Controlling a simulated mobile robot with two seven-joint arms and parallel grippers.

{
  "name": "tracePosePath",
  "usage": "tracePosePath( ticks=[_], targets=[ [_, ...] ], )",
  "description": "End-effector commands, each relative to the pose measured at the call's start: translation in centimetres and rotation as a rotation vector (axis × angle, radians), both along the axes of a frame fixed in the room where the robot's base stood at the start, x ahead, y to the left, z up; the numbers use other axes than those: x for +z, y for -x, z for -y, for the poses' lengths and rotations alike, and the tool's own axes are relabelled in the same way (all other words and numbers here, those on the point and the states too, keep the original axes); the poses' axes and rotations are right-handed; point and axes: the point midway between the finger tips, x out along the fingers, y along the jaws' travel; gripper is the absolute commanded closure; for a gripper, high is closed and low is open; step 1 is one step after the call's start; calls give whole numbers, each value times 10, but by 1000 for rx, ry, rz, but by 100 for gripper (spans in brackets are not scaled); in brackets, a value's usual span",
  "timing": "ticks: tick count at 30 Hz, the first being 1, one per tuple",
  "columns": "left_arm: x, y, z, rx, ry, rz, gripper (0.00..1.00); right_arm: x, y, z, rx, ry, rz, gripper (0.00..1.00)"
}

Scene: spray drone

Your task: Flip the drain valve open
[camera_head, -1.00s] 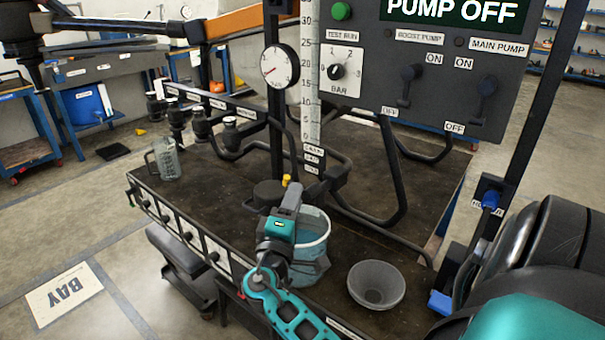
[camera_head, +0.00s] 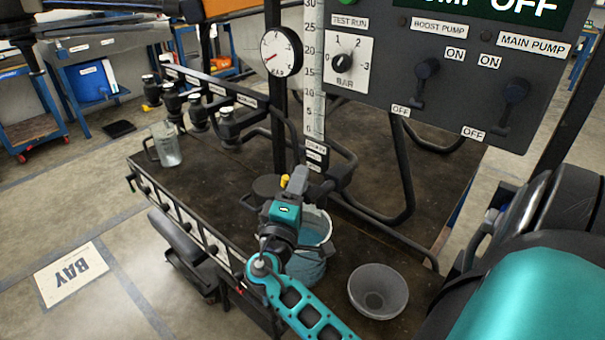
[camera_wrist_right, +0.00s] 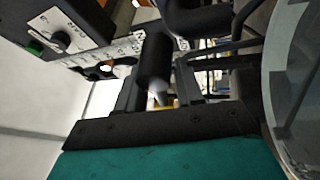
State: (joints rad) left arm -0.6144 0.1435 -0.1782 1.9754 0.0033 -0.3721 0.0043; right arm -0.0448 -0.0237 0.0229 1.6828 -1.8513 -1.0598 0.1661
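A small yellow piece (camera_head: 285,181), which looks like the drain valve's handle, shows below the sight gauge, beside my right gripper (camera_head: 298,180). In the right wrist view, my right gripper (camera_wrist_right: 160,85) has its fingers apart. A dark cylinder with a pale tip (camera_wrist_right: 155,62) and a bit of the yellow piece (camera_wrist_right: 168,103) show between or just beyond them; I cannot tell if they touch. The valve's body is mostly hidden by the gripper and a dark round part. My left gripper is not in view.
A clear bucket (camera_head: 312,260) stands right behind my right wrist. A grey bowl (camera_head: 378,290) is to its right. A glass jug (camera_head: 166,145) stands at the bench's left. Black pipes (camera_head: 405,180) and the pump panel (camera_head: 440,60) rise behind. The bench's middle left is clear.

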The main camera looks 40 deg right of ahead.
Motion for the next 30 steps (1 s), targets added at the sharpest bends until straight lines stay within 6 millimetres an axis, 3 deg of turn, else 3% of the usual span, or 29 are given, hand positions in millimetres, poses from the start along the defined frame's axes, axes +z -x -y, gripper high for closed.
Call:
tracePosePath(
  ticks=[16,27,30],
  targets=[
    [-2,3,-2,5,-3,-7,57,1,2,-3,-1,0,0,63],
    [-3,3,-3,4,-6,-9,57,1,2,-3,-1,-1,0,99],
    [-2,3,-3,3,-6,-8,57,1,2,-3,-1,-1,0,100]
  ],
)
